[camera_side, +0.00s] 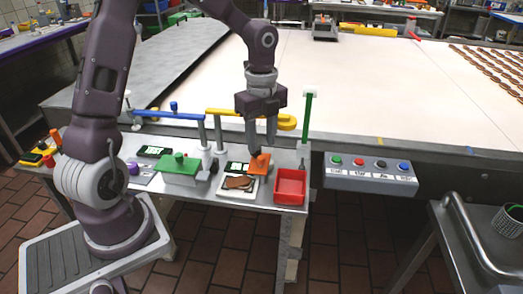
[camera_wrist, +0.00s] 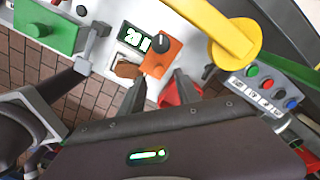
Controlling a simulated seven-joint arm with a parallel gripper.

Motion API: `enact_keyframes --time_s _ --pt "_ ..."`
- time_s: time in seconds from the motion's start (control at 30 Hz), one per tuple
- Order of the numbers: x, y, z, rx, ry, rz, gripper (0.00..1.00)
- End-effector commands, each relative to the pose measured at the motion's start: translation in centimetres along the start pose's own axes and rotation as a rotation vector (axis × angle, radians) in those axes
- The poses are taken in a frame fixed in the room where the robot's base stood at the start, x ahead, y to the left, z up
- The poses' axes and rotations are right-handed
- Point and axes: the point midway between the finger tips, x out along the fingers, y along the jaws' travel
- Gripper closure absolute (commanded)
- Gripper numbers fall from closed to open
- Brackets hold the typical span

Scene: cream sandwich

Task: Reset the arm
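My gripper (camera_side: 262,150) hangs from the arm above the right part of the small metal table, over an orange block. In the wrist view its two dark fingers (camera_wrist: 160,88) stand apart, with nothing seen between their tips. The orange block (camera_side: 259,163) sits beside a digital display (camera_side: 237,168); the wrist view shows a black knob on the block (camera_wrist: 152,66). A white tray (camera_side: 224,191) with brown pieces (camera_side: 240,183) lies in front of them. I cannot tell whether the fingers touch the block.
A red bin (camera_side: 290,184) stands right of the tray. A green-topped box (camera_side: 180,165) is left. A blue bar (camera_side: 165,115), yellow bar (camera_side: 245,113) and green post (camera_side: 307,118) rise behind. A button panel (camera_side: 370,174) is fixed right. A wide pale belt (camera_side: 360,80) lies beyond.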

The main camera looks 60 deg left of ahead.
Motion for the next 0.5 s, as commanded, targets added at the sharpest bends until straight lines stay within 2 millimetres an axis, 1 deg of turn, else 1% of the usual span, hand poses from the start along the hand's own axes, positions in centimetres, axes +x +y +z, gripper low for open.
enact_keyframes --time_s 0.03,0.1,0.17,0.27,0.47,0.5 --pt "-1.0 -0.1 0.0 -0.001 -0.001 -0.004 0.61" --pt "-2.0 -0.1 0.0 -0.001 -0.001 -0.003 0.61" --pt "-2.5 0.0 0.0 0.000 0.000 -0.001 0.61" --pt "-2.8 0.0 0.0 0.001 0.000 0.000 0.61" --pt "-2.8 0.1 -0.1 -0.001 -0.001 0.000 0.61" --pt "-3.1 0.2 -0.2 -0.015 -0.008 -0.004 0.61"
